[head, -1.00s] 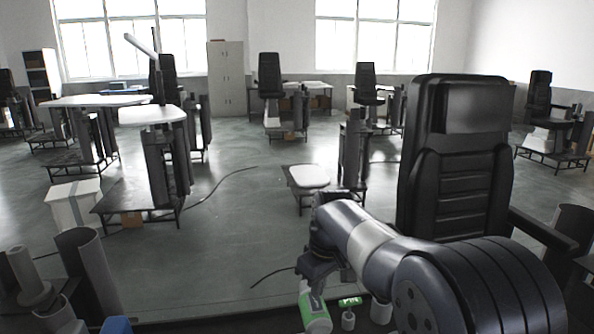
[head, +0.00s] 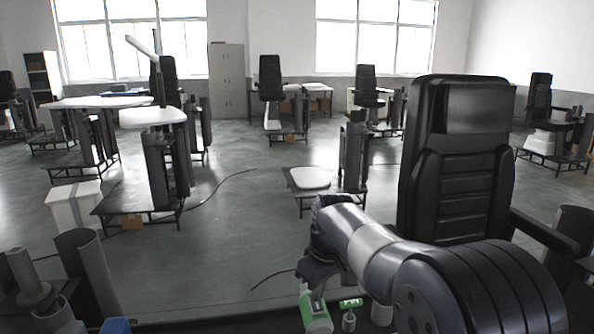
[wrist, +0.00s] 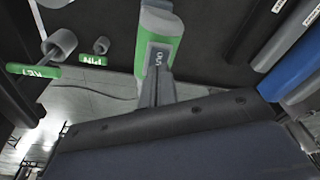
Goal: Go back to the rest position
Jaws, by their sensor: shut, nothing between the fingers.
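My gripper (wrist: 157,88) is shut with nothing between its fingers, which show pressed together in the wrist view. In the head view my arm reaches forward at the lower right and bends down; the fingertips are hard to make out there. The same bottle (head: 315,314) shows below my wrist in the head view. I cannot tell whether the fingers touch it.
A green-labelled tag (head: 350,303) and small grey cylinders stand beside the bottle. A blue object (wrist: 292,75) lies at the right in the wrist view. A black chair (head: 455,160) stands close behind my arm. Open grey floor (head: 240,240) lies ahead, with lift columns beyond.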

